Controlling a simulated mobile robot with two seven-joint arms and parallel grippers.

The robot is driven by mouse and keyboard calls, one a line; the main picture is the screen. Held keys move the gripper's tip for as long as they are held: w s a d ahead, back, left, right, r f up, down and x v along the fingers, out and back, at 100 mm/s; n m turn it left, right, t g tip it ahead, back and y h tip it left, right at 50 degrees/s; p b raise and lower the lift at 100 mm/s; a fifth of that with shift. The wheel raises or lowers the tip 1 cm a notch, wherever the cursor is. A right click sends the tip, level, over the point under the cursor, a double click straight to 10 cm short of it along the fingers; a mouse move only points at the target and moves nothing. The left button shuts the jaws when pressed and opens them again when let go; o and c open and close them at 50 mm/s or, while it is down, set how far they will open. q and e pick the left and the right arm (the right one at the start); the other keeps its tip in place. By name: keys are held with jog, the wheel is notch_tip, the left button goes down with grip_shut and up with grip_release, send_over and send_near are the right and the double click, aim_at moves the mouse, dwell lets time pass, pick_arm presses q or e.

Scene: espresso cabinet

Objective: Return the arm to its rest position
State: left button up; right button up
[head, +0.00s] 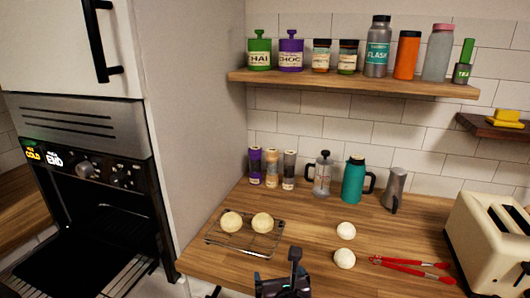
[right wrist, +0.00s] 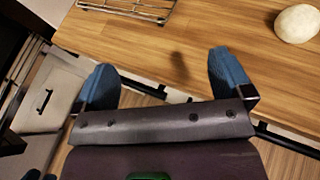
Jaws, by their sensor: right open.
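My right gripper (head: 285,283) is at the bottom middle of the head view, at the front edge of the counter (head: 330,280). In the right wrist view its two blue fingers (right wrist: 165,75) are spread apart with nothing between them. Past the fingers, bare wooden counter shows. My left gripper is not in view.
A wire rack (head: 224,243) holds two dough balls. Two more dough balls (head: 346,231) (head: 344,259) and red tongs (head: 411,264) lie on the counter to its right. A toaster (head: 490,245) stands far right. The oven (head: 85,215) at left is open.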

notch_tip(320, 180, up, 4)
jog(key=a+m+y, duration=0.3)
jog(key=m+y, duration=0.1)
jog(key=m, duration=0.8)
jog(key=s+d+f+m+t+h, duration=0.15)
jog(key=d+f+m, duration=0.25)
jog(key=d+m, duration=0.45)
jog(key=s+d+f+m, duration=0.3)
jog(key=d+m, duration=0.3)
jog(key=m, duration=0.5)
jog(key=s+d+f+m+g+h, duration=0.1)
jog(key=s+d+f+m+h, duration=0.1)
jog(key=s+d+f, duration=0.4)
jog(key=s+d+f+m+g+h, duration=0.2)
jog(key=s+d+f, duration=0.5)
jog(key=s, duration=0.4)
jog(key=shift+f+m+h+b, duration=0.2)
jog(key=shift+m+h+b, duration=0.1)
jog(key=shift+m+h, duration=0.25)
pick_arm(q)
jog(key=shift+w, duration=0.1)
pick_arm(e)
jog(key=shift+w, duration=0.1)
jog(key=shift+c, duration=0.5)
